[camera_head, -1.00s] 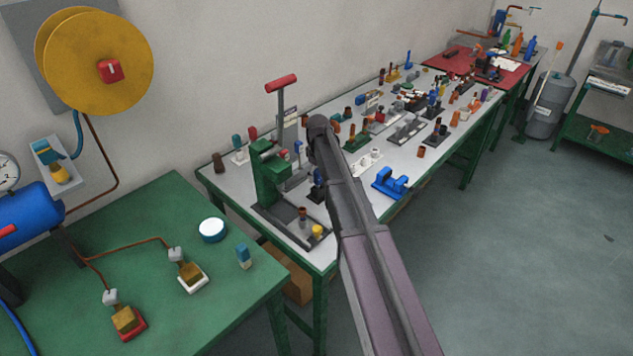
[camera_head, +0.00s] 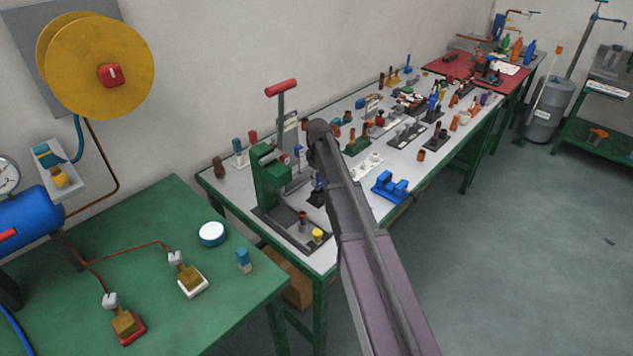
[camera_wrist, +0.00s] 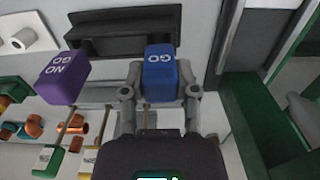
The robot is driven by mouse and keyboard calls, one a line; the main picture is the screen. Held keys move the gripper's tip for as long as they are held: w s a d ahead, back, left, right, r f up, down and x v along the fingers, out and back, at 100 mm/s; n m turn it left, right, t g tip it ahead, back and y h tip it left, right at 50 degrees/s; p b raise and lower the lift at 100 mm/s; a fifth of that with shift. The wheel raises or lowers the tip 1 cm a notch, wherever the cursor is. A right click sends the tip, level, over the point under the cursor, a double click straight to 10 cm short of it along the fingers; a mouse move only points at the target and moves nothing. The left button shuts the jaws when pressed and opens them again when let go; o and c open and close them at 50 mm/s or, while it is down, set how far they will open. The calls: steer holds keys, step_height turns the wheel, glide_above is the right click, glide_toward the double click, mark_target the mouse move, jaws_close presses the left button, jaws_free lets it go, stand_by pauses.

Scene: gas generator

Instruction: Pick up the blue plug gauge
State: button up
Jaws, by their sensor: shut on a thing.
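The blue plug gauge (camera_wrist: 160,72) has a block head marked "GO" and shows in the middle of the wrist view. My gripper (camera_wrist: 160,84) is shut on it, with one finger on each side of the blue head. A thin shaft shows below the head; its lower end is hidden behind my gripper. A purple gauge (camera_wrist: 62,77) marked "NO GO" stands to the left, apart from my fingers. In the head view my arm covers part of the bench, and I cannot make out the gripper there.
The long grey-topped bench (camera_head: 345,222) is crowded with small fixtures. A green lever press (camera_head: 270,178) and a blue fixture (camera_head: 388,187) stand near its front. In the wrist view a dark bracket (camera_wrist: 120,35) lies behind the gauge, and copper fittings (camera_wrist: 34,125) lie at left.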

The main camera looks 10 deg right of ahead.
steer(key=shift+r, duration=0.2)
step_height(320, 180, up, 10)
steer(key=p, duration=1)
steer(key=shift+f, duration=0.2)
steer(key=shift+d, duration=0.1)
stand_by(0.4)
